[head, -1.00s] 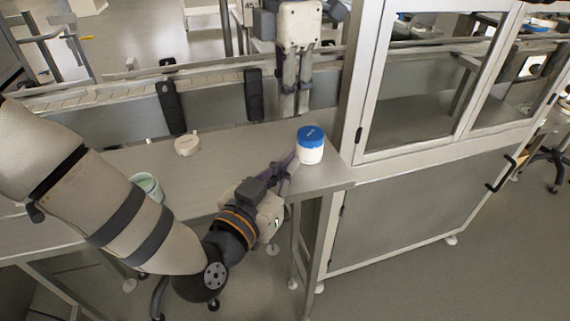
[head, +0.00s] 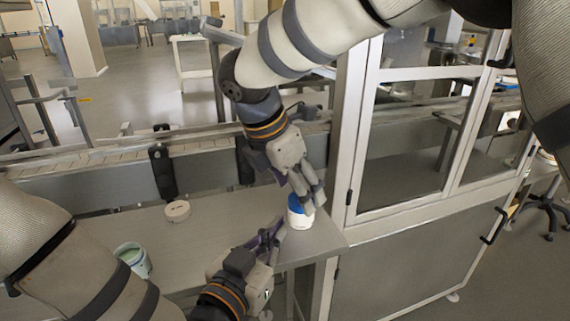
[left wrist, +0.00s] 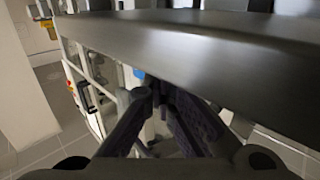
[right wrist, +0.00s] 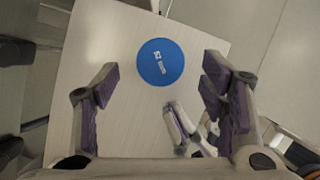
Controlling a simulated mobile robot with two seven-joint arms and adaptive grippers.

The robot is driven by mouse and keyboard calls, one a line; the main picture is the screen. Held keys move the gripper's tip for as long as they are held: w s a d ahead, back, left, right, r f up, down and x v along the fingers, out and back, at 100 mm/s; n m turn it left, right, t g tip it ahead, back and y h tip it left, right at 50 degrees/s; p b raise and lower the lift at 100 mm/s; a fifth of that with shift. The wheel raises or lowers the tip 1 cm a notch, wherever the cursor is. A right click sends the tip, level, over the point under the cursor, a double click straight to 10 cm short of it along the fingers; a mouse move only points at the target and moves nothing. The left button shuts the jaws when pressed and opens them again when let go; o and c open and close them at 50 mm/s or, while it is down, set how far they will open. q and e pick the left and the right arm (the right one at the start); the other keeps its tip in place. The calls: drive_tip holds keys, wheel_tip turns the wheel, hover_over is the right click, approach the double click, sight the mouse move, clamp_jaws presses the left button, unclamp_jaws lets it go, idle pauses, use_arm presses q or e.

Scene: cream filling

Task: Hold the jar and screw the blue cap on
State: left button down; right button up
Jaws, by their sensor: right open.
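The jar is white (head: 299,219) with a blue cap (head: 295,203) on top. It stands upright near the right end of the metal table. The round cap also shows from above in the right wrist view (right wrist: 160,62). My right gripper (head: 308,200) is over the jar, pointing down, its fingers spread wide; in the right wrist view the cap lies ahead, between and beyond them. My left gripper (head: 277,227) is low at the jar's near left side. Its fingers come close together in the left wrist view (left wrist: 155,88); whether they touch the jar is unclear. The cap's seating is unclear.
A white round lid (head: 177,211) lies on the table (head: 215,222). An open cup with pale green content (head: 133,258) stands at the left. A conveyor (head: 100,170) runs behind, and a framed glass cabinet (head: 350,130) stands close on the right.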

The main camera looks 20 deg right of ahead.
drive_tip(key=shift+x, duration=0.9)
clamp_jaws()
drive_tip(key=m, duration=0.2)
drive_tip(key=m+g, duration=0.2)
drive_tip(key=m, duration=0.1)
drive_tip(key=shift+w+m, duration=0.3)
drive_tip(key=shift+s, duration=0.1)
drive_tip(key=m+g, duration=0.1)
drive_tip(key=m, duration=0.2)
drive_tip(key=shift+f, duration=0.1)
drive_tip(key=m+g, duration=0.1)
drive_tip(key=m, duration=0.1)
drive_tip(key=shift+m+y, duration=0.3)
drive_tip(key=shift+m, duration=0.1)
